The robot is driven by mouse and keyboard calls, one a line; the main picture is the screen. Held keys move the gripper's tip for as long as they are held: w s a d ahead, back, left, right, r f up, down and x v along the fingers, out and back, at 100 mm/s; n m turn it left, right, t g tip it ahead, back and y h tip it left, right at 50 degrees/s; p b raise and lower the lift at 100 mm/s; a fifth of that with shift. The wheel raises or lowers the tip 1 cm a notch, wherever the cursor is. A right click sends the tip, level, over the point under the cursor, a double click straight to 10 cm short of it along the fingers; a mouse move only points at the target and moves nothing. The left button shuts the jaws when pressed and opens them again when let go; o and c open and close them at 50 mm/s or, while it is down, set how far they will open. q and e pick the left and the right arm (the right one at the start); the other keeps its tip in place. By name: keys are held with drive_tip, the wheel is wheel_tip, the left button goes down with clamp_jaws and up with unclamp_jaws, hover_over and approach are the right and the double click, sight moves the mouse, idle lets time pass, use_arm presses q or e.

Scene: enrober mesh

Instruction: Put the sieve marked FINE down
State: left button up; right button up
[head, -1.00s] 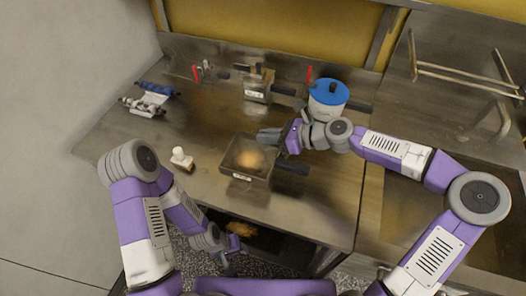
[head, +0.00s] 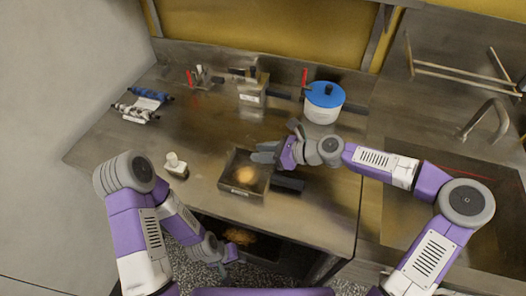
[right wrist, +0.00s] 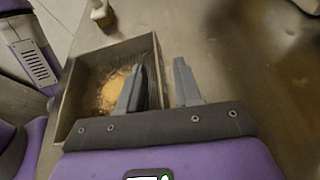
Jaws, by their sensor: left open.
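A square, dark-walled sieve (head: 238,192) with a pale label and a black handle sits on the steel counter, a tan heap inside; I cannot read its label. My right gripper (head: 265,152) is at its upper right edge. In the right wrist view, the open fingers (right wrist: 160,78) stand apart around the sieve's (right wrist: 70,103) right wall, one inside and one outside. A second labelled box-shaped sieve (head: 252,94) with a dark handle stands at the back. My left gripper (head: 226,256) is open and empty, low before the counter's front edge.
A white pot with a blue lid (head: 325,97) stands behind my right arm. A small white-topped brush or bottle (head: 176,165) is left of the sieve. Blue-ended rollers (head: 143,104) lie at the far left. A sink and tap (head: 487,122) are at the right.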

drive_tip(key=p+v, duration=0.3)
drive_tip(key=v, duration=0.8)
drive_tip(key=shift+r, duration=0.15)
drive_tip(key=shift+s+d+r+p, duration=0.15)
drive_tip(key=shift+d+r+p, duration=0.05)
drive_tip(key=shift+d+p, duration=0.2)
